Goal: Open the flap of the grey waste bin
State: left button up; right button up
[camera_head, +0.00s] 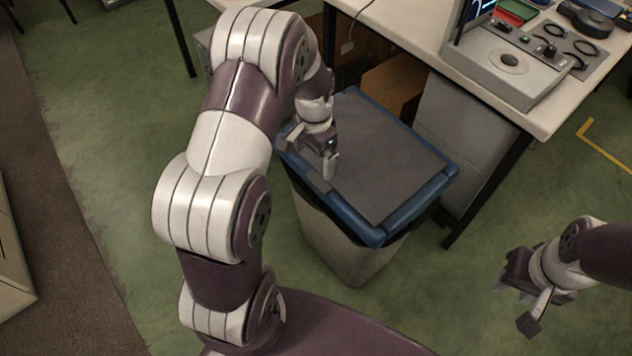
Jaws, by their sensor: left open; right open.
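The grey waste bin (345,248) stands on the green floor in the middle of the view. It has a blue rim (403,213) and a flat dark grey flap (385,150) on top, which lies level with the rim. My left gripper (313,165) is open at the left edge of the flap, with a finger pointing down over it. I cannot tell whether it touches the flap or the rim. My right gripper (514,306) is open and empty, away to the right of the bin over the floor.
A white table (420,35) stands behind and right of the bin, with a grey device (510,62) on it. A cardboard box (395,85) and a pale cabinet (462,140) are under the table, close behind the bin. The floor in front and right is clear.

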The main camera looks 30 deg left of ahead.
aim_at(315, 184)
pick_arm(q)
jog(key=f, duration=0.3)
jog(key=f+b, duration=0.1)
jog(key=f, duration=0.4)
jog(key=shift+s+d+f, duration=0.15)
jog(key=shift+s+f, duration=0.1)
jog(key=shift+f, duration=0.05)
